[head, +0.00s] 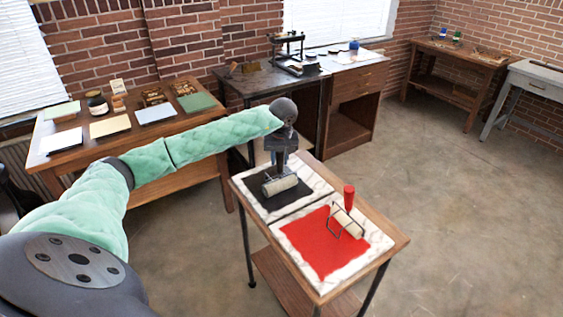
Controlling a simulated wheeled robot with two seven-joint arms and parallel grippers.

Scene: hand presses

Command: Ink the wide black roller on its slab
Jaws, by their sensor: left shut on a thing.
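The wide roller (280,185) has a pale cylinder in a dark frame and lies on the black ink patch (262,203) of the far marble slab (319,186). My left gripper (279,163) is above it, pointing down, shut on the roller's handle, which the fingers mostly hide. The cylinder still looks mostly pale. I cannot tell how firmly it touches the ink. My right gripper is not in view.
A second roller with a red handle (349,196) rests on the red ink (318,244) of the near slab (374,253). Both slabs sit on a small wooden stand (398,246). A table with paper stacks (110,126) is left; a press (287,50) stands behind. Floor at right is clear.

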